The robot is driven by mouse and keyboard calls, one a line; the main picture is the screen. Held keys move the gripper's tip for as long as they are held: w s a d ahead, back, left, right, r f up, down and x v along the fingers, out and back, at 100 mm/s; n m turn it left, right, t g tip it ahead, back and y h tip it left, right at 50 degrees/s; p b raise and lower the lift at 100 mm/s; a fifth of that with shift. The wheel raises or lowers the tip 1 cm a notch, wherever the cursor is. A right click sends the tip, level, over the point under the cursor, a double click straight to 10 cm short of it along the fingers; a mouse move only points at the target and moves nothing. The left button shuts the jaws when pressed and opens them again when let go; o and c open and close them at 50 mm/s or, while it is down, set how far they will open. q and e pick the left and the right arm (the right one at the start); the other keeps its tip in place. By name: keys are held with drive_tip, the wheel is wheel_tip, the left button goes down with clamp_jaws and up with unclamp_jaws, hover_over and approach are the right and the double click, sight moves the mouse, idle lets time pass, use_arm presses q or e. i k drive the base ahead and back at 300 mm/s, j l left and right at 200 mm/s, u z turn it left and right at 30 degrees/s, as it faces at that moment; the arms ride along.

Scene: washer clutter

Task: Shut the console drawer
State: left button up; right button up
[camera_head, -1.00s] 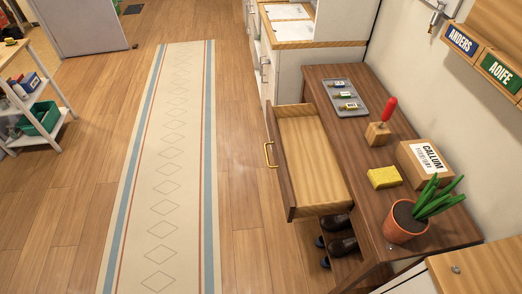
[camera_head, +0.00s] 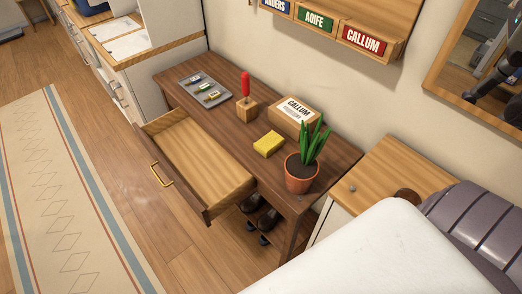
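The console drawer (camera_head: 187,153) is pulled out from the front of the wooden console table (camera_head: 217,69). It is open and looks empty inside. Its front panel carries a brass handle (camera_head: 161,175) on the side facing the aisle. Neither of my grippers shows in the head view.
On the console stand a grey tray (camera_head: 188,82) with small items, a red-handled tool in a wooden block (camera_head: 246,109), a yellow sponge (camera_head: 268,144), a labelled box (camera_head: 296,112) and a potted plant (camera_head: 301,174). Dark shoes (camera_head: 268,219) sit below. The floor (camera_head: 110,143) before the drawer is clear.

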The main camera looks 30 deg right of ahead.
sight(211, 181)
drive_tip(key=i+z, duration=0.1)
drive_tip(key=z, duration=0.4)
drive_tip(key=i+z, duration=0.1)
drive_tip(key=z, duration=0.4)
drive_tip(key=i+j+z, duration=0.1)
drive_tip(key=z, duration=0.35)
drive_tip(key=j+z, duration=0.2)
drive_tip(key=j, duration=0.4)
drive_tip(key=k+j+z, duration=0.1)
drive_tip(key=j+z, duration=0.15)
drive_tip(key=j, duration=0.3)
drive_tip(key=k+j+z, duration=0.2)
drive_tip(key=j, duration=0.95)
drive_tip(key=k+l+u, duration=0.15)
drive_tip(key=l, duration=0.2)
drive_tip(key=k, duration=0.05)
